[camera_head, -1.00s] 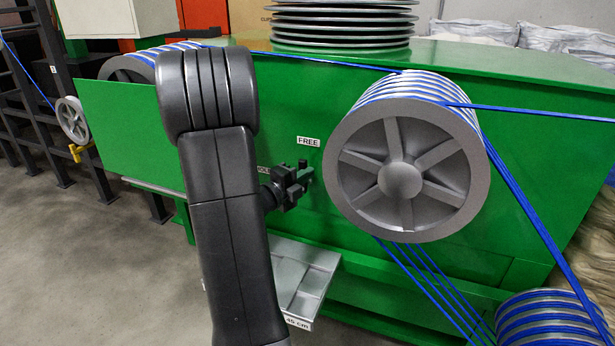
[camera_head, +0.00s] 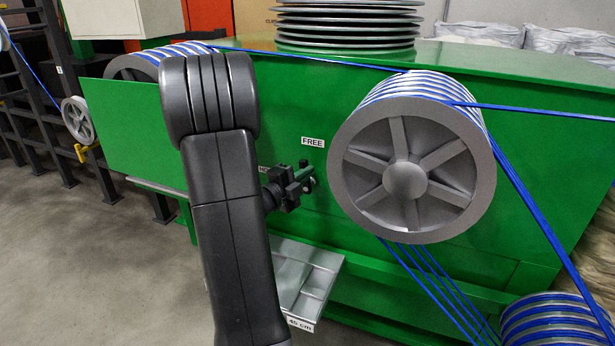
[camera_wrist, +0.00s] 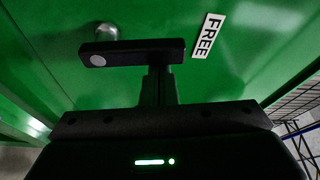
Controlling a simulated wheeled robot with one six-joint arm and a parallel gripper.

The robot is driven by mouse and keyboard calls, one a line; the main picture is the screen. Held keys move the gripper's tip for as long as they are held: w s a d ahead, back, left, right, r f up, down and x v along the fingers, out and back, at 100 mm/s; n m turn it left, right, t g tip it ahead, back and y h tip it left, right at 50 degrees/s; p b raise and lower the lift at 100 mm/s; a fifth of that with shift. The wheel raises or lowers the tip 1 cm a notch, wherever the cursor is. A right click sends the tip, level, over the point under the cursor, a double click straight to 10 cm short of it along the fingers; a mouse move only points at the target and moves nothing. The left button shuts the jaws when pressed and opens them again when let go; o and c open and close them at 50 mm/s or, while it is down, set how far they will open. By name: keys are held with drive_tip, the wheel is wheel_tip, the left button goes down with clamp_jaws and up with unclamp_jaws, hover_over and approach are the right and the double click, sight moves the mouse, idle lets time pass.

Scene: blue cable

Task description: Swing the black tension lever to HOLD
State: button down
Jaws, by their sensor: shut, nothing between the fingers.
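My gripper (camera_wrist: 158,84) is shut and empty. Its fingers reach up to the lever's near side, right of its middle; whether they touch it I cannot tell. In the head view my gripper (camera_head: 289,188) is against the green panel, and it mostly hides the lever (camera_head: 309,179). The white FREE label (camera_head: 313,142) is above the lever. The HOLD label (camera_head: 265,169) is partly hidden behind my arm.
A big grey spoked wheel (camera_head: 410,172) wound with blue cable stands just right of my gripper. Blue cable (camera_head: 545,230) runs down to a lower drum (camera_head: 550,320). The green panel (camera_head: 120,125) continues left.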

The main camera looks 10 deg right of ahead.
drive_tip(key=w+a+f+n+t+y+b, duration=0.1)
drive_tip(key=w+a+f+n+t+b, duration=0.1)
drive_tip(key=n, duration=0.7)
drive_tip(key=w+a+f+n+t+y+b, duration=0.1)
drive_tip(key=a+f+n+t+b, duration=0.1)
drive_tip(key=n, duration=0.7)
drive_tip(key=a+t+b, duration=0.1)
drive_tip(key=t+b, duration=0.1)
drive_tip(key=b, duration=0.1)
drive_tip(key=shift+w+a+f+b, duration=0.2)
drive_tip(key=shift+w+f+b, duration=0.05)
drive_tip(key=shift+w+b, duration=0.1)
